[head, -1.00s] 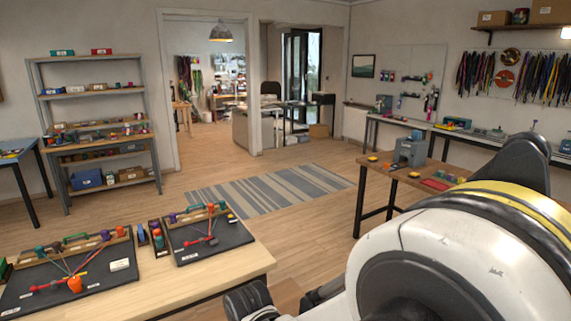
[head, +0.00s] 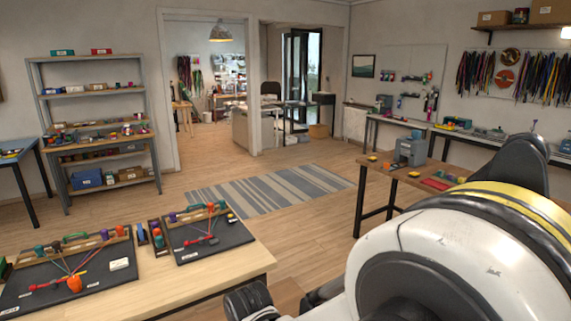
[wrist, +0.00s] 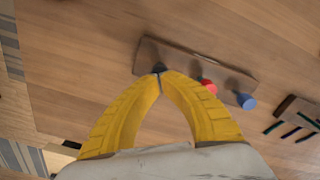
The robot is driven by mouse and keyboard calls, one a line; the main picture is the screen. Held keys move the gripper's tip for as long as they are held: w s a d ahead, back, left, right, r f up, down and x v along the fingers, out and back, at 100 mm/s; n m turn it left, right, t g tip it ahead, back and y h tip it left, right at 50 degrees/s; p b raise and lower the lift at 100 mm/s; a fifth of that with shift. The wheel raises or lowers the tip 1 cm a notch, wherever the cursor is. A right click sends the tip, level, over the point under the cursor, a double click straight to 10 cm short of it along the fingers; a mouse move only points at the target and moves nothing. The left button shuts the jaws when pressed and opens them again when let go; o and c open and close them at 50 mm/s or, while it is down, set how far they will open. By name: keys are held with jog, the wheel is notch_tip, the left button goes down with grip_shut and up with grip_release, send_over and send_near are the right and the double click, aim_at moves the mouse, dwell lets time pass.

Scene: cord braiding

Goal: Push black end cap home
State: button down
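In the wrist view, my gripper (wrist: 160,77) has its two yellow fingers brought together at the tips, with a gap only further back between them. A black end cap (wrist: 158,68) shows right at the fingertips, at the left end of a brown wooden strip (wrist: 183,62). The tips look to be against it or just short of it; I cannot tell which, and part of the cap is hidden. My gripper does not show in the head view, where my white arm fills the lower right.
In the wrist view, a red cap (wrist: 209,86) and a blue cap (wrist: 246,101) stand along the same strip. A dark wooden block with slots (wrist: 296,118) lies to the right. Bare wood surrounds the strip. In the head view, a bench (head: 255,256) holds braiding boards.

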jog(key=shift+f+b, duration=1.35)
jog(key=shift+f, duration=0.3)
jog(key=shift+r, duration=0.1)
jog(key=shift+r+p, duration=2.9)
jog(key=shift+r, duration=1.1)
jog(key=shift+f, duration=0.1)
